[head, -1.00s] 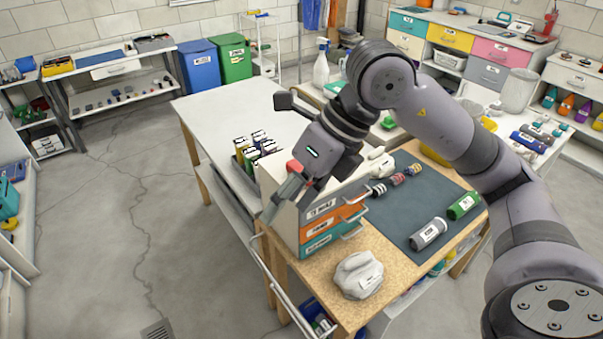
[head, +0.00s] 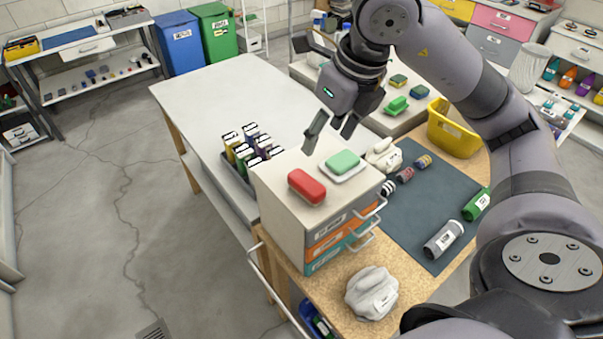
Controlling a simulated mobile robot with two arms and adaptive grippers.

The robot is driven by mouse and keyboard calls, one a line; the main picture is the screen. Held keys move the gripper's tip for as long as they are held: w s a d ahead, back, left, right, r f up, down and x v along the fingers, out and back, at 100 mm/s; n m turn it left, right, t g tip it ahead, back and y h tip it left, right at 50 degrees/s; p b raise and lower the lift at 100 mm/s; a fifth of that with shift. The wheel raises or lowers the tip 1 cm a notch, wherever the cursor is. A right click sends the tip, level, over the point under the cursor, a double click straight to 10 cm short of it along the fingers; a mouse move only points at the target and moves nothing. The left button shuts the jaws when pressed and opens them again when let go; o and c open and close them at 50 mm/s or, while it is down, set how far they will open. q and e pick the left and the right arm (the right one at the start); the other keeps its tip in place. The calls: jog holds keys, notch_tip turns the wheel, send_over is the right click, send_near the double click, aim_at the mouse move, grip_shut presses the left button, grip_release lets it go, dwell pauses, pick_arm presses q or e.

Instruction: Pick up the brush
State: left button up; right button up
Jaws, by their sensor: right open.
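A red oblong block (head: 307,187), which may be the brush, lies flat on top of the white drawer cabinet (head: 280,215) in the head view. I cannot make out bristles on it. A green block (head: 342,161) lies on a white dish beside it. My right gripper (head: 327,143) is open and empty, pointing down above the back of the cabinet top. It is behind the red block and the green block, apart from both. My left gripper is not in view.
The cabinet has orange and teal drawers with handles. Behind it stands a tray of boxes (head: 240,175). A crumpled grey cloth (head: 371,293), cans on a dark mat (head: 412,212) and a yellow bin (head: 454,130) are nearby. The white tabletop (head: 222,92) at the back left is clear.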

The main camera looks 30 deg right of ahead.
jog(key=p, duration=0.1)
send_near(308, 183)
jog(key=shift+s+a+f, duration=0.15)
jog(key=shift+f, duration=0.05)
jog(key=x, duration=0.3)
jog(key=shift+w+p, duration=0.2)
jog(key=shift+p, duration=0.2)
jog(key=shift+p+x, duration=0.35)
jog(key=shift+x, duration=0.6)
jog(key=p+x, duration=0.2)
jog(key=x, duration=0.1)
jog(key=shift+w+f, duration=0.1)
jog(key=shift+f, duration=0.15)
jog(key=shift+w+f, duration=0.2)
jog(key=shift+f, duration=0.45)
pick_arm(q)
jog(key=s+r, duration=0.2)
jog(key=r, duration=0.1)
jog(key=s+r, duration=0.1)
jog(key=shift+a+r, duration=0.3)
pick_arm(e)
jog(key=shift+c, duration=0.4)
jog(key=c, duration=1.2)
jog(key=shift+o, duration=0.2)
